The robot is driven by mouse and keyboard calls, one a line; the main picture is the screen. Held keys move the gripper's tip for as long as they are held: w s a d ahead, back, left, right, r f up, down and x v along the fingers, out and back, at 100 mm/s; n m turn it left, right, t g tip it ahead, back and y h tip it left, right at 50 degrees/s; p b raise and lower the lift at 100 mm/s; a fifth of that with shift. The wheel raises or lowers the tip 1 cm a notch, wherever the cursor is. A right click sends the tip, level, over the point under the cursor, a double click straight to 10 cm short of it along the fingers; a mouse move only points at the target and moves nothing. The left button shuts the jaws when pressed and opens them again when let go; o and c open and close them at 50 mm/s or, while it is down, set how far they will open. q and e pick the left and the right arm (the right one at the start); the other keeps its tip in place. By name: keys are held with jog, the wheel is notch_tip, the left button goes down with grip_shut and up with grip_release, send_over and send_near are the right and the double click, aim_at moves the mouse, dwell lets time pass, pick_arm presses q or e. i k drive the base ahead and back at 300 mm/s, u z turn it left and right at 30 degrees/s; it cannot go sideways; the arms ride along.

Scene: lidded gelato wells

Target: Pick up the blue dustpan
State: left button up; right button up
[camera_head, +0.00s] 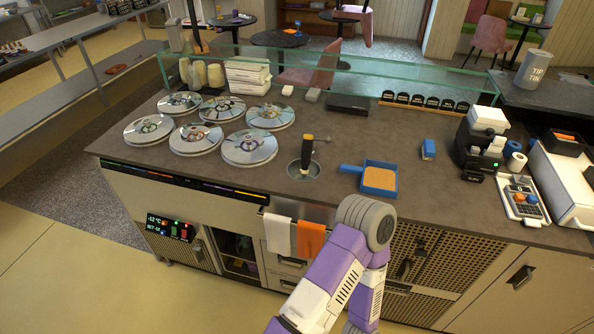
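The blue dustpan (380,189) lies on the brown counter, right of the middle, with its short handle (350,169) pointing left. Its pan looks filled with something flat and tan (380,178). One of my purple and white arms rises from the bottom edge and bends at a grey joint just in front of the dustpan, below it in the picture. No gripper shows, so I cannot see either one's fingers. The dustpan is not held.
Left of the dustpan is a round well (304,170) with a black-handled tool. Several lidded gelato wells (196,138) lie farther left. A small blue item (428,149) and a black card machine (478,145) stand right. A glass guard (350,75) runs along the back.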

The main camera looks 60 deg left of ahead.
aim_at(379, 178)
jog(key=u, duration=0.95)
jog(key=i, duration=0.4)
jog(key=u, duration=0.35)
